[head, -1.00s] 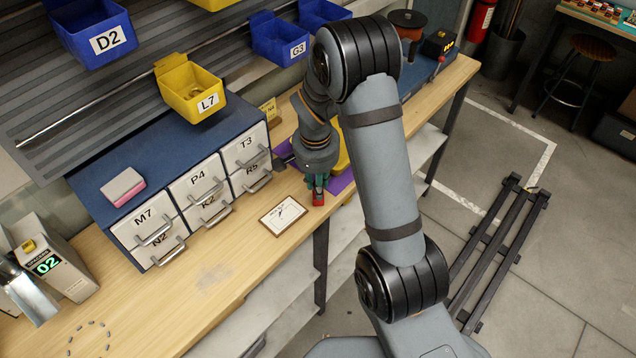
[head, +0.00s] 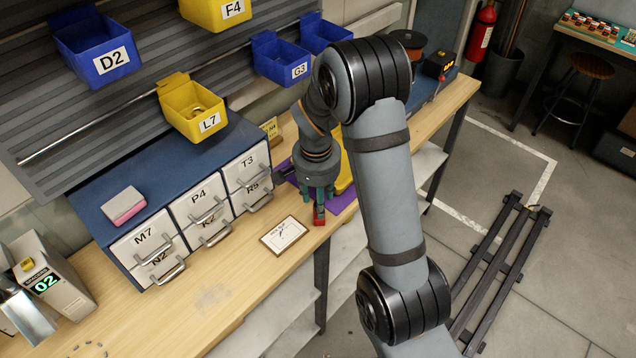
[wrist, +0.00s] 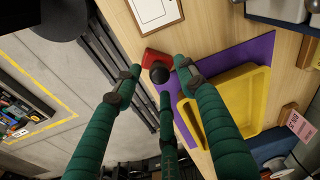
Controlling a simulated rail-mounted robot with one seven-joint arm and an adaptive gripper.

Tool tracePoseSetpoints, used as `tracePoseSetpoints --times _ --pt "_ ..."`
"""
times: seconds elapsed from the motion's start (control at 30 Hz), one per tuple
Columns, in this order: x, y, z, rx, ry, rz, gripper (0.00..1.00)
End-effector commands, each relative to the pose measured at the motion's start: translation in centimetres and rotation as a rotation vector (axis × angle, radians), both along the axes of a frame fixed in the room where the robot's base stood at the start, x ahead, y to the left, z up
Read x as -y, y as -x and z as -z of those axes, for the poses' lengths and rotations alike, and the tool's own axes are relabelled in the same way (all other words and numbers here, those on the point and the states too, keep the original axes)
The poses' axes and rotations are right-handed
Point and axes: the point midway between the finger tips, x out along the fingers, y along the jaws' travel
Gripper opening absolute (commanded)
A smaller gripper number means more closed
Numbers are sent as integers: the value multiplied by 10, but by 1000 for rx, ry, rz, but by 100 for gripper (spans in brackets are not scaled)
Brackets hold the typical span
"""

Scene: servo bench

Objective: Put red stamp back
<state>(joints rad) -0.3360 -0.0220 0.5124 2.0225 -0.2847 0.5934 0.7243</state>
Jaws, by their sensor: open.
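The red stamp (head: 319,215) stands on the bench near its front edge, beside the corner of the purple mat (head: 341,203). In the wrist view its red base (wrist: 152,56) and black knob (wrist: 159,73) show between my fingertips. My gripper (head: 318,192) is just above the stamp, its green fingers spread open around the knob with gaps visible. In the wrist view my gripper (wrist: 160,76) holds nothing. I cannot tell whether the stamp's base overlaps the mat's edge.
A yellow tray (wrist: 245,82) lies on the mat close to my fingers. A framed card (head: 285,237) lies left of the stamp. The drawer cabinet (head: 158,193) with a pink-and-white block (head: 125,205) stands further left. Bare wood is free at front left.

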Motion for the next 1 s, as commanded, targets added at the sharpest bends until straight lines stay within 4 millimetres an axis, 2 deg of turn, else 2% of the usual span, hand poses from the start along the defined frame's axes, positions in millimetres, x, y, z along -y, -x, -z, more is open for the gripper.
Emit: tracePoseSetpoints --times 0.2,0.43,0.6,1.0 --pt "-2 4 -50 8 -3 -2 41" --pt "-3 9 -86 3 -1 -2 41" --pt "-3 11 -96 0 -1 -1 41" --pt "-3 12 -96 -1 0 -1 41"
